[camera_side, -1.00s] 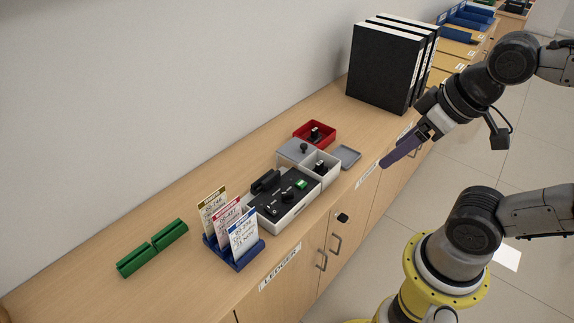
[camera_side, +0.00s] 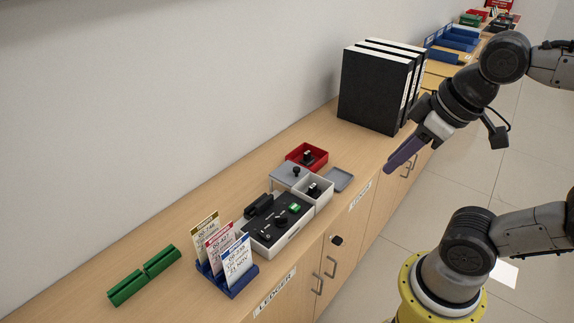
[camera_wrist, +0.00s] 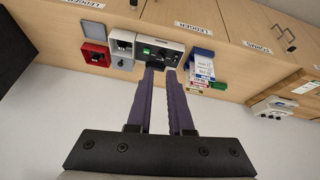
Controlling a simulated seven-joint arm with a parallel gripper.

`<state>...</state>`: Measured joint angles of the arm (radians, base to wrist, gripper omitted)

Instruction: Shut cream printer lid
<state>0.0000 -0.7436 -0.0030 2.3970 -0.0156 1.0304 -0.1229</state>
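A cream-sided device with a black top (camera_side: 280,224), the likeliest printer, stands on the wooden counter. It has a green patch, a dark knob and a raised black piece at its back left. I cannot tell which part is its lid or whether it is open. It also shows in the wrist view (camera_wrist: 162,52), beyond the fingers. My gripper (camera_side: 390,170) has purple fingers and hangs in the air off the counter's front side, right of the device and clear of it. In the wrist view the two fingers (camera_wrist: 161,70) are apart, with nothing held between them.
A blue holder (camera_side: 238,284) with upright cards stands beside the device. A red box (camera_side: 318,165), a pale open box (camera_side: 325,197) and a flat grey lid (camera_side: 341,180) lie on its other side. Black binders (camera_side: 375,88) stand farther back. Green blocks (camera_side: 127,288) lie front left.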

